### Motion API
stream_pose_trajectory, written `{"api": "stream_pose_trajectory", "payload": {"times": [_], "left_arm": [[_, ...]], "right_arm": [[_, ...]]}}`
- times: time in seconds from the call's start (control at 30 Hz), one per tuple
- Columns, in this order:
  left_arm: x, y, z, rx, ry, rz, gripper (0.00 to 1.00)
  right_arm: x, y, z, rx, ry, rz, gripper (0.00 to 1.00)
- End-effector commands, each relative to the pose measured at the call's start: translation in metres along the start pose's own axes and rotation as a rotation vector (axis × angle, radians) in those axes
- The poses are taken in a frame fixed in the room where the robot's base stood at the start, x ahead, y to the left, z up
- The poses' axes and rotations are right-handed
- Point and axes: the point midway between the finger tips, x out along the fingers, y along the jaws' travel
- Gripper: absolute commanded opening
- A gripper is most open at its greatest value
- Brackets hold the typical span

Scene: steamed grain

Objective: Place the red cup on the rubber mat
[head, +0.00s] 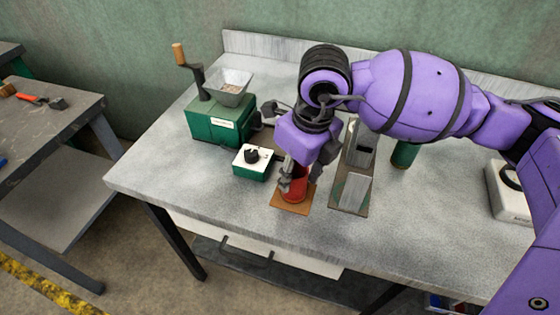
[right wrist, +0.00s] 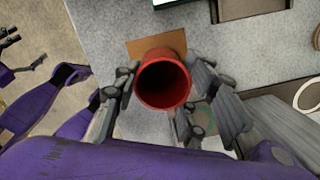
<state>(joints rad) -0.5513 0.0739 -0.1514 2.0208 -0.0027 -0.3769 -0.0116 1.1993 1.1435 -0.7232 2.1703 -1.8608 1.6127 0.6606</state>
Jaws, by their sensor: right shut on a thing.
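The red cup (head: 293,188) is upright between the fingers of my right gripper (head: 297,176), which is shut on it. In the right wrist view I look into the cup's open mouth (right wrist: 163,82), with a finger of the gripper (right wrist: 160,92) on each side. The orange-brown rubber mat (head: 291,208) lies flat near the table's front edge, and part of it shows behind the cup in the wrist view (right wrist: 140,46). The cup is over the mat; I cannot tell whether its base touches. Purple arm parts and dark fingers, apparently my left gripper (right wrist: 22,55), show at the wrist view's left edge.
A green grinder (head: 213,125) with a hopper and crank stands at the back left. A small green-and-white box with a black knob (head: 254,162) is left of the mat. A board with metal parts (head: 350,192) is close on the right. A green cylinder (head: 403,154) stands beyond.

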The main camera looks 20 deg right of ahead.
Motion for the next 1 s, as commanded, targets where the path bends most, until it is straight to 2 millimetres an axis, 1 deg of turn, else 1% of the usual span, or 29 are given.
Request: {"api": "stream_pose_trajectory", "payload": {"times": [0.17, 0.3, 0.33, 0.47, 0.77, 0.9, 0.97, 1.0], "left_arm": [[0.000, 0.000, 0.000, 0.000, 0.000, 0.000, 0.82], [0.001, 0.000, 0.003, 0.001, -0.004, 0.000, 0.82], [0.001, 0.000, 0.003, 0.001, -0.003, 0.000, 0.82], [0.001, 0.000, 0.002, 0.001, -0.002, 0.000, 0.82], [0.001, 0.000, 0.000, 0.001, 0.000, 0.000, 0.82], [-0.001, 0.000, -0.003, 0.000, 0.004, 0.000, 0.82], [-0.001, 0.000, -0.003, 0.000, 0.004, 0.000, 0.82], [-0.001, 0.000, -0.003, 0.000, 0.004, 0.000, 0.82]], "right_arm": [[-0.001, 0.000, 0.000, 0.000, 0.000, 0.000, 0.16], [0.004, 0.000, -0.001, 0.000, 0.001, 0.001, 0.16], [0.004, 0.000, -0.001, 0.000, 0.001, 0.001, 0.41], [0.003, 0.000, -0.001, 0.000, 0.001, 0.001, 0.58], [0.002, 0.000, -0.001, 0.000, 0.000, 0.000, 0.58], [-0.008, 0.000, 0.001, 0.000, -0.003, -0.001, 0.58], [-0.017, 0.000, 0.001, 0.000, -0.003, -0.001, 0.58], [-0.025, -0.001, 0.001, 0.000, -0.005, -0.002, 0.58]]}}
